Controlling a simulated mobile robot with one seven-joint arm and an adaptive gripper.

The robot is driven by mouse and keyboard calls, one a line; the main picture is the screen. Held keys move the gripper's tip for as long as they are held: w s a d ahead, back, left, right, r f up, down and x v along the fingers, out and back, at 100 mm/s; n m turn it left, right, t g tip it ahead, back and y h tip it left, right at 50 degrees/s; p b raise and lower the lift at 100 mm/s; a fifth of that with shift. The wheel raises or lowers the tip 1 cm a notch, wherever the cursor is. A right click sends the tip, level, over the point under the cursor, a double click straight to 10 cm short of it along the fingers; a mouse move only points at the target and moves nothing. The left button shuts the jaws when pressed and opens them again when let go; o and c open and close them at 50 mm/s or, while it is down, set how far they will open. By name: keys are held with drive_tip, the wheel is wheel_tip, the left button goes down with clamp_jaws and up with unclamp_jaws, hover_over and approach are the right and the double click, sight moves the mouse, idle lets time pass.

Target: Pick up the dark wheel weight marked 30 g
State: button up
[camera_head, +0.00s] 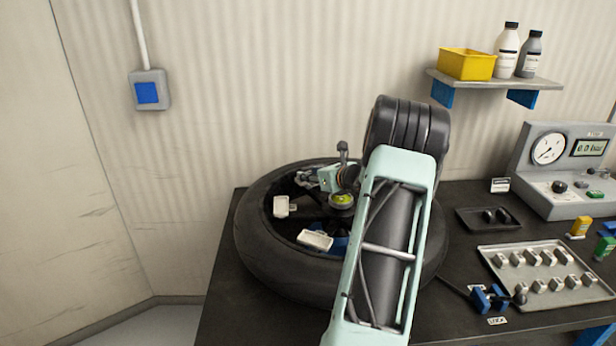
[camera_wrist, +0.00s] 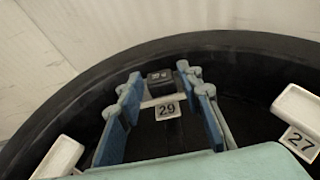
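A small dark block (camera_wrist: 160,79) with faint light marking on top sits on a pale holder labelled 29 in the wrist view. The marking is too small for me to read, so I cannot confirm 30 g. My gripper (camera_wrist: 162,75) is open, with one blue-padded finger on each side of the block. Nothing is held, and I cannot tell whether the tips touch the block. In the head view my gripper (camera_head: 312,180) is inside the far left part of the wheel (camera_head: 262,262), and the block cannot be made out there.
White holders (camera_head: 285,207) and (camera_head: 315,240) stand inside the rim; one shows label 27 in the wrist view (camera_wrist: 300,108). The tyre wall curves close behind the block. A tray of several metal pieces (camera_head: 487,250), a dark tray (camera_head: 470,222) and a gauge unit (camera_head: 535,190) stand right.

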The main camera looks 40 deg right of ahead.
drive_tip(key=c, duration=0.7)
drive_tip(key=shift+r, duration=0.15)
